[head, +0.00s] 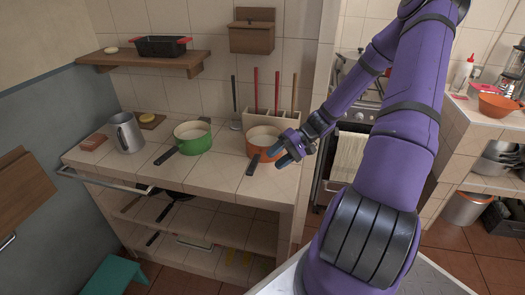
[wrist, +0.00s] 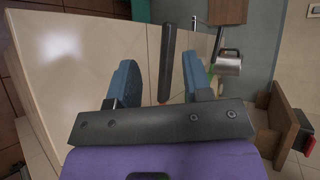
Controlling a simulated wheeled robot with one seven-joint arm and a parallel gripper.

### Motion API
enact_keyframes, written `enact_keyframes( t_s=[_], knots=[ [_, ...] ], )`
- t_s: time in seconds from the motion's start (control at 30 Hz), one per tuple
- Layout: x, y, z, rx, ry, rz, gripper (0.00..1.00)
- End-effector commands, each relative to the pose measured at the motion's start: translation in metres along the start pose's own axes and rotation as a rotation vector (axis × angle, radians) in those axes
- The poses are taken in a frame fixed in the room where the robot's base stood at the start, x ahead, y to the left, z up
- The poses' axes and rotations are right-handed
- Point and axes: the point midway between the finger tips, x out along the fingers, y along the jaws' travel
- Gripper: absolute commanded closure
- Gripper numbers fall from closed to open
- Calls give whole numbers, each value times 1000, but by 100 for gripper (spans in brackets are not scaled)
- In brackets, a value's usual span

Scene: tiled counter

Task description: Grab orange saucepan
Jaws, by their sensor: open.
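The orange saucepan (head: 256,150) stands on the tiled counter, its dark handle (head: 253,164) pointing toward the front edge. My gripper (head: 284,158) is open beside the saucepan's right front side and hides part of it in the head view. In the wrist view a dark handle (wrist: 168,50) lies in the gap between the two blue fingers of my gripper (wrist: 158,62). It looks like the saucepan's handle. The fingers show gaps to it on both sides. The saucepan's bowl is not visible in the wrist view.
A green saucepan (head: 196,143) stands left of the orange one, with a metal pitcher (head: 129,133) farther left. A utensil rack (head: 284,122) stands behind the orange saucepan. A wall shelf (head: 145,62) holds a black pan (head: 162,46). The counter's front strip is mostly clear.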

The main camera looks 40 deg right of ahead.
Motion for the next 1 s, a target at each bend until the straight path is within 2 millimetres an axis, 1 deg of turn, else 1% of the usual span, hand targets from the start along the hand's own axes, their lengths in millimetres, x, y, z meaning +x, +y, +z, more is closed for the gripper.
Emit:
enact_keyframes(
  t_s=[0.03,0.1,0.3,0.53,0.67,0.73,1.0],
  knots=[
    [0,10,-4,11,25,-62,54],
    [-2,20,-10,18,65,-142,54],
    [-11,44,-27,28,200,-362,54],
    [-25,61,-40,27,334,-536,54],
    [-29,64,-44,26,371,-580,54],
    [-27,63,-46,23,378,-590,54],
    [2,43,-60,24,379,-593,54]
  ],
)
